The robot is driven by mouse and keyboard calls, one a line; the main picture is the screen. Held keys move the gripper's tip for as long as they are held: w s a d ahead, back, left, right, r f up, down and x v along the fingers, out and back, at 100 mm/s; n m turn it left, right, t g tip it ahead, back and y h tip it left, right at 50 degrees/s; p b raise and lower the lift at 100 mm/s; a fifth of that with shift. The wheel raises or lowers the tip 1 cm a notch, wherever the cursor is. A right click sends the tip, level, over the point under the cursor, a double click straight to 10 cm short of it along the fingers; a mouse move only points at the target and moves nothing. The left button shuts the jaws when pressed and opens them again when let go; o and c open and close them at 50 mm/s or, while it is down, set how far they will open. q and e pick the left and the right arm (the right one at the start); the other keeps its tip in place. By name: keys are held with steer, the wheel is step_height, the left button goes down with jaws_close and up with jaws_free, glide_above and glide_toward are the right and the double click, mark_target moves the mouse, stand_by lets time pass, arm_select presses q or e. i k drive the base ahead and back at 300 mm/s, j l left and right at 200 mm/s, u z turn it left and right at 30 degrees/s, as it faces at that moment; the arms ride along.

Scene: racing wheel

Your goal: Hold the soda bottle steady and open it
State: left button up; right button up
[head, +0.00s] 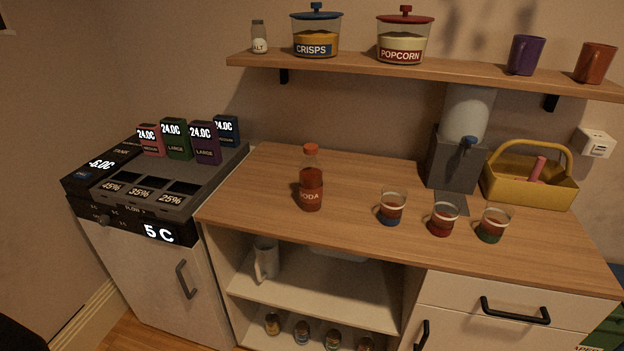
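The soda bottle (311,190) stands upright on the wooden countertop (270,207), left of the middle. It has dark red liquid, a label reading "SODA" and an orange-red cap (311,149) sitting on its neck. Nothing touches the bottle. Neither of my grippers shows in the head view.
Several cups, such as a blue-and-red one (392,208), stand right of the bottle. A grey dispenser (452,160) and yellow basket (530,182) are behind them. A shelf (400,72) with jars and mugs hangs above. A machine (160,185) stands left. The counter around the bottle is clear.

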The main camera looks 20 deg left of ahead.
mark_target(311, 172)
steer(key=i+j, duration=0.15)
steer(key=j, duration=0.2)
steer(key=i+j, duration=0.15)
steer(key=j, duration=0.2)
steer(key=i+j+u, duration=0.1)
steer(key=j, duration=0.25)
steer(key=i, duration=0.1)
